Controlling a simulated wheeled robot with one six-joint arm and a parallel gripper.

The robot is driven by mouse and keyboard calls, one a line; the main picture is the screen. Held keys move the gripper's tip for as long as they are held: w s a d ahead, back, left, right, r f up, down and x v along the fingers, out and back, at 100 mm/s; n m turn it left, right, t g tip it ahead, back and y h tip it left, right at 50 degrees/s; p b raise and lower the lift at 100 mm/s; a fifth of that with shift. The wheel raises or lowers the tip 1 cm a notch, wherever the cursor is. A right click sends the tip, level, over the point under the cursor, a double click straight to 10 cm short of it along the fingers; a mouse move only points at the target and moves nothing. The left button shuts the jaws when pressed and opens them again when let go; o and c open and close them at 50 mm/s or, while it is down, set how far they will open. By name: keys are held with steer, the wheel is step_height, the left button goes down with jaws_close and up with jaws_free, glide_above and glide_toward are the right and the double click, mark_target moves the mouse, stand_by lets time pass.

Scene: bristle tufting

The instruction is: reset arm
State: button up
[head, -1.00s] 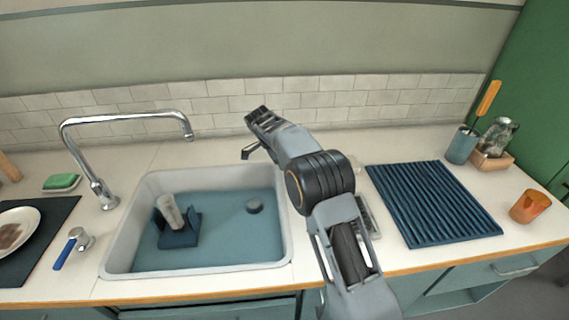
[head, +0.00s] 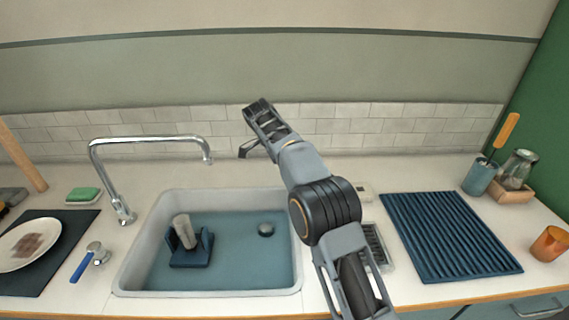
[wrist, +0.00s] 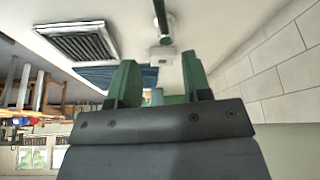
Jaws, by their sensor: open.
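My gripper (head: 250,128) is raised in front of the tiled wall, behind the sink and right of the faucet in the head view. In the wrist view its two green fingers (wrist: 158,85) stand apart with nothing held between them. My arm reaches up from the bottom of the head view, over the counter just right of the sink.
The sink (head: 128,272) holds a blue holder (head: 192,252) with a pale cylinder (head: 184,231). A chrome faucet (head: 150,140) arches over it. A ribbed blue mat (head: 450,235), an orange cup (head: 549,244) and a blue cup (head: 479,178) stand right. A plate (head: 30,243) lies left.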

steer(key=s+f+n+y, duration=0.1)
steer(key=s+f+n, duration=0.4)
steer(key=n, duration=0.5)
steer(key=s+d+r+n+t+y+p, duration=0.1)
steer(key=s+d+r+p, duration=0.1)
steer(key=s, duration=0.7)
steer(key=s+d+r+n+y+p, duration=0.1)
steer(key=s+d+r+n+p, duration=0.1)
steer(key=s+d, duration=0.5)
steer(key=s+d+r+n+t+y+p, duration=0.1)
steer(key=s+d+r+p, duration=0.3)
steer(key=s, duration=0.7)
steer(key=shift+d+r+n+t, duration=0.35)
steer(key=shift+r+n, duration=0.35)
steer(key=shift+r, duration=0.25)
steer(key=shift+s, duration=0.1)
